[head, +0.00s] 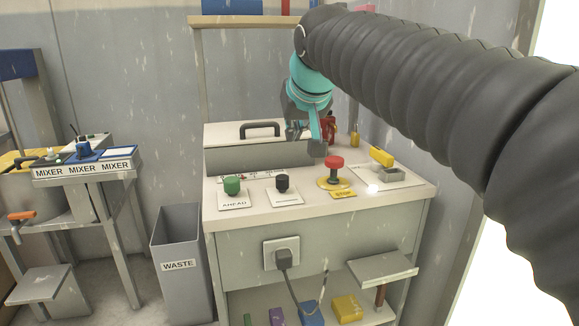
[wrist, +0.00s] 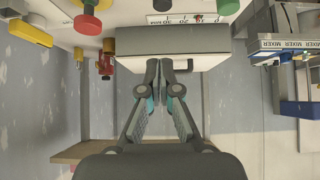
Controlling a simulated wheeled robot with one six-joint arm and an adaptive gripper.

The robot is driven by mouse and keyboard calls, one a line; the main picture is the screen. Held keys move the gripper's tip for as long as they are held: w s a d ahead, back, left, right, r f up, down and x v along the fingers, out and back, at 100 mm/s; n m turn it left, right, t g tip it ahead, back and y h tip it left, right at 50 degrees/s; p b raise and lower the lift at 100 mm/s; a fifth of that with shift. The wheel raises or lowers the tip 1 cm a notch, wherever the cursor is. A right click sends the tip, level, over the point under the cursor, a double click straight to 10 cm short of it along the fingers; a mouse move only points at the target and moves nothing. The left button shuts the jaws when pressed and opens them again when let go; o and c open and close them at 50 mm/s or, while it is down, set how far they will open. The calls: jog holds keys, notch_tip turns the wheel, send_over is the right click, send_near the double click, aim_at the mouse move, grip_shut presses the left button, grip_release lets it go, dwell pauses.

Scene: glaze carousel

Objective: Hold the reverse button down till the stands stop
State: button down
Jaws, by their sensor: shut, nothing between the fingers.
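A black push button (head: 282,183) stands on a small white plate in the middle of the bench top; the plate's label is too small to read. It also shows at the top edge of the wrist view (wrist: 163,5). A green button (head: 232,185) marked AHEAD is to its left, and a red mushroom button (head: 334,162) on a yellow base marked STOP is to its right. My gripper (wrist: 165,66) is shut and empty, over the hinged-looking box behind the buttons, apart from all of them. No turning stands can be made out.
A pale box with a black handle (head: 260,130) stands behind the buttons. A yellow block (head: 381,156) and a grey tray are at the bench's right. A WASTE bin (head: 179,265) and a table with MIXER boxes (head: 83,170) are at left. Space above the buttons is clear.

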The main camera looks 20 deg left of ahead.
jog(key=shift+w+a+r, duration=0.1)
jog(key=shift+a+r, duration=0.15)
jog(key=shift+a, duration=0.45)
send_over(280, 177)
notch_tip(280, 177, down, 7)
jog(key=shift+r, duration=0.1)
notch_tip(280, 177, down, 3)
jog(key=shift+f, duration=0.65)
jog(key=shift+f, duration=0.1)
